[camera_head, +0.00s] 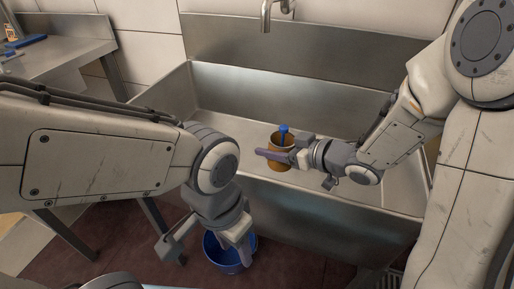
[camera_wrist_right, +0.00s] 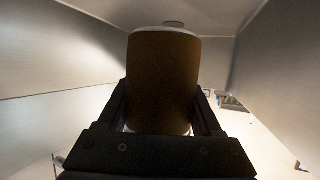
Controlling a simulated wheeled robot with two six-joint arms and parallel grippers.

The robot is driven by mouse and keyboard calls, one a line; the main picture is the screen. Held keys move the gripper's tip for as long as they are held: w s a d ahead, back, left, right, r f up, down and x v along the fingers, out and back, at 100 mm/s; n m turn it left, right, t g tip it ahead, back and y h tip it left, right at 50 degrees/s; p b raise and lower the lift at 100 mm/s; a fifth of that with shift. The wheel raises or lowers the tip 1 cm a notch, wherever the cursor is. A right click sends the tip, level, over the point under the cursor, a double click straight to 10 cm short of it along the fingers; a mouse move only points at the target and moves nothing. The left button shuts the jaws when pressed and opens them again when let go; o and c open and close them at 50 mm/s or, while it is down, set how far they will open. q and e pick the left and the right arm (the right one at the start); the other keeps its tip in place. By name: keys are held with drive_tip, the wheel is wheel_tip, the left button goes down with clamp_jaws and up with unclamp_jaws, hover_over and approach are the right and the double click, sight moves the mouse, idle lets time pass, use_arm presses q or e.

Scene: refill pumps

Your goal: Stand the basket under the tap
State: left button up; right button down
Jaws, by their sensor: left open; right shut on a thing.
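A brown, round, basket-like container (camera_head: 279,138) with a pale rim is held upright in the sink (camera_head: 335,111). My right gripper (camera_head: 279,157) is shut on it, with one finger across its near side. In the right wrist view the container (camera_wrist_right: 164,80) stands between the two fingers. The tap (camera_head: 266,17) hangs from the back wall, above and behind the container, slightly to its left. I cannot tell whether the container touches the sink floor. My left gripper (camera_head: 208,248) is open and empty, low in front of the sink.
A blue bucket (camera_head: 222,262) stands on the floor, partly hidden by my left gripper. A blue round-topped thing (camera_head: 284,130) shows at the container's rim; I cannot tell if it is inside. A metal table (camera_head: 62,55) stands at left. The sink floor right of the container is mostly clear.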

drive_tip(key=shift+w+a+f+p, duration=0.15)
drive_tip(key=shift+w+p, duration=0.1)
drive_tip(key=shift+p, duration=0.9)
drive_tip(key=w+a+f+b, duration=0.1)
drive_tip(key=w+f, duration=0.1)
drive_tip(key=w+a+f+b, duration=0.1)
drive_tip(key=w+a+f, duration=0.1)
drive_tip(key=w, duration=0.1)
drive_tip(key=w+a+f+b, duration=0.1)
drive_tip(key=w+f, duration=0.1)
drive_tip(key=w, duration=0.1)
drive_tip(key=shift+w+a, duration=0.15)
drive_tip(key=shift+a, duration=0.1)
use_arm(q)
drive_tip(key=shift+f+b, duration=0.75)
drive_tip(key=shift+b, duration=0.25)
use_arm(e)
drive_tip(key=shift+f, duration=2)
drive_tip(key=shift+f, duration=0.15)
drive_tip(key=shift+c, duration=0.2)
unclamp_jaws()
use_arm(q)
drive_tip(key=shift+f, duration=0.15)
